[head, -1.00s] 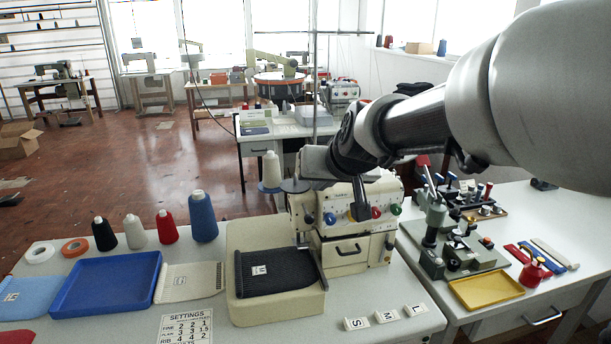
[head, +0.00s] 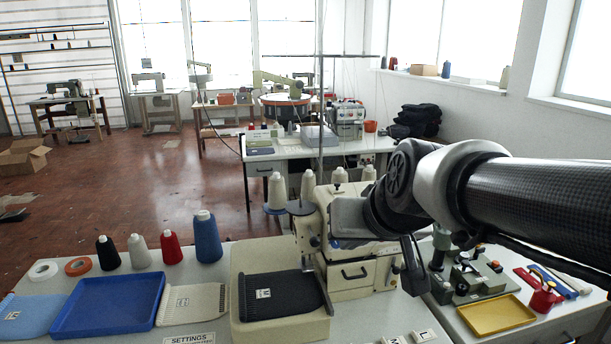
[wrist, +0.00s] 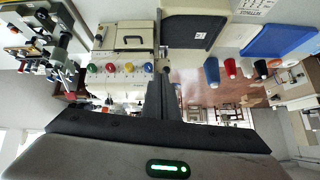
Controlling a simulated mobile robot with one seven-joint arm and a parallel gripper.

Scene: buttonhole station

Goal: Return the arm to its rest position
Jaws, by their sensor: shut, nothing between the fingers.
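My arm reaches in from the right in the head view, bent at a dark joint above the cream buttonhole machine (head: 345,272). My gripper (head: 413,280) hangs beside the machine's right side, with its fingers pointing down. In the wrist view, which looks upside down, my gripper (wrist: 161,78) is shut and empty, the two dark fingers together. My arm and wrist hide part of the machine in the head view.
A dark ribbed piece (head: 280,294) lies on the machine's cream bed. A blue tray (head: 107,332) and several thread cones (head: 208,238) are on the left. A yellow tray (head: 497,316) and a green-grey press (head: 465,275) are on the right-hand table. Open floor lies behind left.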

